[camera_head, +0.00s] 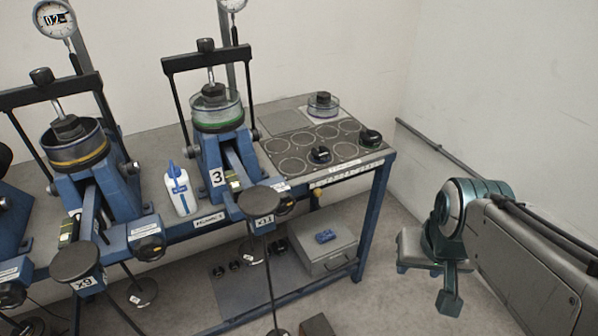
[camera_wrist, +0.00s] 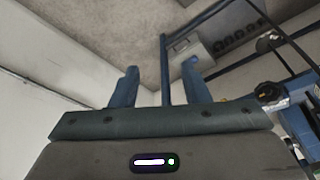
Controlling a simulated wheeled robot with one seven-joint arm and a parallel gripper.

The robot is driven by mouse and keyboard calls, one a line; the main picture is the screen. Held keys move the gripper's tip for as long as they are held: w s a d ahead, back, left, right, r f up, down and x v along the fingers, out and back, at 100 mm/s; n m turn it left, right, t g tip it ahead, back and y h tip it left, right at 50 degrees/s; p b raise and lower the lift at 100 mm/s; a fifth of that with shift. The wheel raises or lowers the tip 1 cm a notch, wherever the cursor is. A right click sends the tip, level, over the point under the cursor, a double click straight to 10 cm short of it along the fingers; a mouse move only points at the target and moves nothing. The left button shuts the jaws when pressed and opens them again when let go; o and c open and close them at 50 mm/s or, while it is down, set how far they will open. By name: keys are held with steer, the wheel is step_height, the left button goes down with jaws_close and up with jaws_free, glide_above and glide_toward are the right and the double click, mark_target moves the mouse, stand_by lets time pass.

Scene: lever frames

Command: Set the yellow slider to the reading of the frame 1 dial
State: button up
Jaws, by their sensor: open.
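A small yellow knob (camera_head: 316,190) shows at the front edge of the right end of the bench, close to a white scale strip (camera_head: 347,175); I take it for the yellow slider, and its reading is too small to make out. A round dial (camera_head: 54,18) stands above the left-hand full frame, with a dark and white label on its face. The number of that frame is hidden. A frame marked 3 (camera_head: 217,177) stands to its right; no dial is clearly marked as frame 1. My gripper (camera_head: 428,275) is open and empty, right of the bench and apart from it. Its fingers (camera_wrist: 158,88) show in the wrist view.
A white bottle (camera_head: 181,192) stands between the frames. Weighted levers (camera_head: 262,208) jut out in front. A grey box (camera_head: 318,245) sits on the lower shelf. A wall rail (camera_head: 440,150) runs behind my arm. Floor between bench and gripper is clear.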

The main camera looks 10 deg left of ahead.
steer(key=w+f+n+t+b, duration=0.1)
steer(key=w+f+t+b, duration=0.3)
steer(key=w+f+b, duration=0.5)
steer(key=n+t+y+b, duration=0.6)
steer(key=t+y+b, duration=0.2)
steer(key=y+b, duration=0.3)
glide_toward(320, 195)
steer(key=x, duration=0.8)
steer(key=shift+w+a+r, duration=0.1)
steer(key=shift+w+a, duration=0.15)
jaws_close()
